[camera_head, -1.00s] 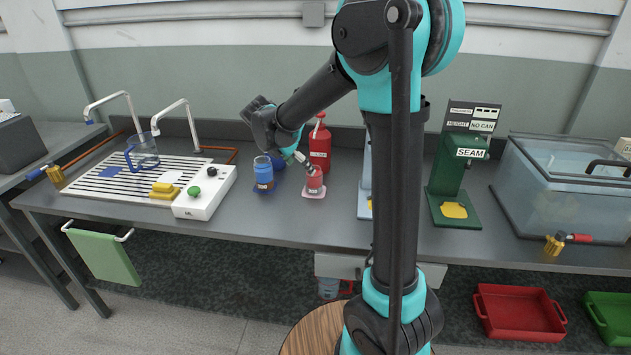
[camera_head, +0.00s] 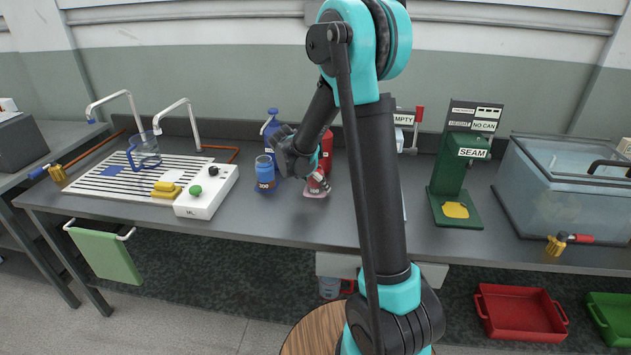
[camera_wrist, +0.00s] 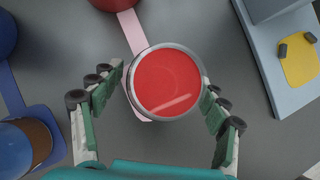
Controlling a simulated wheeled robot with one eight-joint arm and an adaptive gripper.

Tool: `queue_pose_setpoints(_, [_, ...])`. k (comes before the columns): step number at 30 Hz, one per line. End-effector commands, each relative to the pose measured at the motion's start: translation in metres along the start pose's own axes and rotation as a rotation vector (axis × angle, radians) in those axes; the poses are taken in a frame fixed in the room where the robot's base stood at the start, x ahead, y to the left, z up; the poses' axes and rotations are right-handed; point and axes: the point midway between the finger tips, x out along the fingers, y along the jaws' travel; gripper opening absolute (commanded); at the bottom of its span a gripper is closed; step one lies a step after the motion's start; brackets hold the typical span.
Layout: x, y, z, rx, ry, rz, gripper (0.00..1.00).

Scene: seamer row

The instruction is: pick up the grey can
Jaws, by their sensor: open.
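A round container with a red top and a grey rim (camera_wrist: 168,82) stands between the fingers of my gripper (camera_wrist: 160,88) in the wrist view. In the head view its red body (camera_head: 318,184) is partly hidden by my gripper (camera_head: 308,172). It stands on a small pink pad (camera_head: 316,195). My gripper is open, with one finger on each side of it; I cannot tell whether they touch it. No plainly grey can shows apart from this grey-rimmed one.
A blue container (camera_head: 265,177) stands close to the left. A blue pump bottle (camera_head: 271,127) and a red bottle (camera_head: 327,150) stand behind. The green seamer (camera_head: 452,180) is to the right. The bench front (camera_head: 290,222) is clear.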

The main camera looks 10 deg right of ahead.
Motion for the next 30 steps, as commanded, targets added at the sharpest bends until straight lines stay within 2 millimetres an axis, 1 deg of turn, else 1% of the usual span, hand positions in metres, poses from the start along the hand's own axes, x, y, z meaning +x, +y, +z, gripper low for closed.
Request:
queue_pose_setpoints(5, [0.0006, 0.0, -0.0002, 0.0, 0.0, 0.0, 0.75])
queue_pose_setpoints(6, [0.0005, 0.0, -0.0002, 0.0, 0.0, 0.0, 0.74])
queue_pose_setpoints(18, [0.0003, 0.0001, -0.0002, 0.0, 0.0, 0.0, 0.24])
queue_pose_setpoints(21, [0.0002, 0.0001, -0.0001, 0.0, 0.0, 0.0, 0.13])
queue_pose_setpoints(30, [-0.0001, 0.0004, -0.0001, 0.0, 0.0, 0.0, 0.13])
